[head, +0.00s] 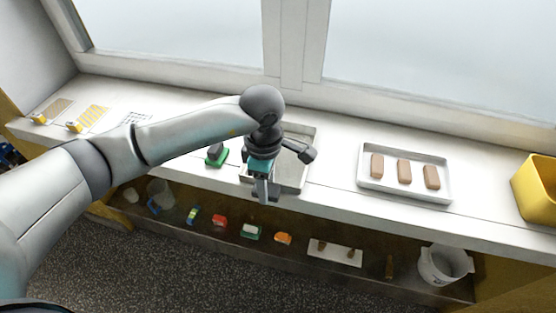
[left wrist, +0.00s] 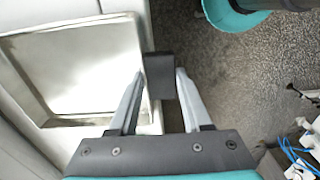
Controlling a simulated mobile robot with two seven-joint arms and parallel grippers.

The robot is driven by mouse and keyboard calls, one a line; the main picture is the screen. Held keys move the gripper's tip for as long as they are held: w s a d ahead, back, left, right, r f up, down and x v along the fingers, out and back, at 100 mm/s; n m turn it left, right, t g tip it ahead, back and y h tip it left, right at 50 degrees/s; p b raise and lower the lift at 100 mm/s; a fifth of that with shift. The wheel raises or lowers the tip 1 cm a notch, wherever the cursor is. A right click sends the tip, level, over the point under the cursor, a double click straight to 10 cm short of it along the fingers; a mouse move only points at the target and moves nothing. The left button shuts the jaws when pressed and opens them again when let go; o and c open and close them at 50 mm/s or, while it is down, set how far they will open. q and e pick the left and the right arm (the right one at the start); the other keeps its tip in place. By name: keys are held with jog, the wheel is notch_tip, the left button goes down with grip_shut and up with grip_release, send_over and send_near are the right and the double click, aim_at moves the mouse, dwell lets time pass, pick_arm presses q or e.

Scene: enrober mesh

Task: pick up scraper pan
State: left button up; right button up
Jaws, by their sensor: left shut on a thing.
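The scraper pan (head: 298,172) is a shallow metal pan with a raised rim on the white counter, partly hidden behind my left wrist. My left gripper (head: 265,193) is at its front edge, over the counter's front. In the left wrist view the pan (left wrist: 75,72) fills the left side, and a dark handle-like block (left wrist: 160,76) sits at its right edge. The left gripper's fingers (left wrist: 159,84) are on either side of this block and shut on it. I cannot tell whether the pan is lifted off the counter. My right gripper is not in view.
A tray (head: 405,193) with three brown bars stands to the right, and a yellow bin (head: 537,190) at the far right. A green-based tool (head: 217,157) stands left of the pan. A lower shelf holds several small items and a white bucket (head: 444,265).

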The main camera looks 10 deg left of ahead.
pick_arm(q)
grip_shut()
jog(key=shift+r, duration=0.1)
dwell(0.4)
